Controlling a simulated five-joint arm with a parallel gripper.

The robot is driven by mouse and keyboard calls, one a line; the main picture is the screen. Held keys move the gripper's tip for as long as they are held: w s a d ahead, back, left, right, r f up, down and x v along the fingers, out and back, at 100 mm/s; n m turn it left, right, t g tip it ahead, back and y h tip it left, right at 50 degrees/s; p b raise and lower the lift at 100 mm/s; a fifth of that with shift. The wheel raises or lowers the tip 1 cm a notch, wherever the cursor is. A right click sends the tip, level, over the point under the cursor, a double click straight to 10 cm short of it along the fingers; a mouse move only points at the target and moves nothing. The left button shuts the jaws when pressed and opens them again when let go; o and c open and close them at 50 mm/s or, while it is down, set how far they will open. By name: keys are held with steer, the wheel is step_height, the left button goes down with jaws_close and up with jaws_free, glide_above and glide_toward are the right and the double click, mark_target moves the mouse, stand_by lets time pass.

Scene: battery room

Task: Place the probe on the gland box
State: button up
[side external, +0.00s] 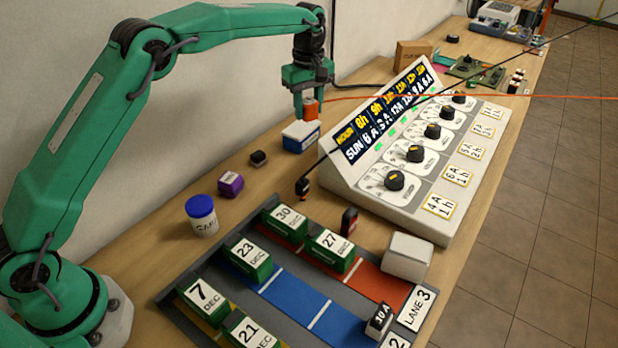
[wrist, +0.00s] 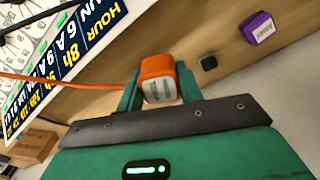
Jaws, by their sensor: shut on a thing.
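The probe (side external: 311,109) is a small orange block with an orange cable running off to the right in the side view. In the wrist view the probe (wrist: 158,68) shows a pale labelled face between my fingers. My gripper (side external: 305,106) points down and is shut on it. A white and blue box (side external: 301,136) stands on the bench right below the probe, near the wall. It may be the gland box; I cannot read its label. I cannot tell whether probe and box touch. The box is not clearly visible in the wrist view.
A sloped control panel (side external: 415,165) with several knobs stands close on the right, with cables crossing above. A small black block (side external: 258,158), a purple box (side external: 230,184) and a blue-lidded jar (side external: 201,215) stand nearer. A lane tray (side external: 290,290) fills the front.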

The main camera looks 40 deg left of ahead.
glide_above(295, 131)
step_height(295, 131, down, 5)
steer(key=shift+f, duration=0.15)
steer(key=shift+f, duration=0.1)
steer(key=shift+f, duration=1.9)
steer(key=shift+f, duration=0.15)
steer(key=o, duration=1)
step_height(295, 131, up, 12)
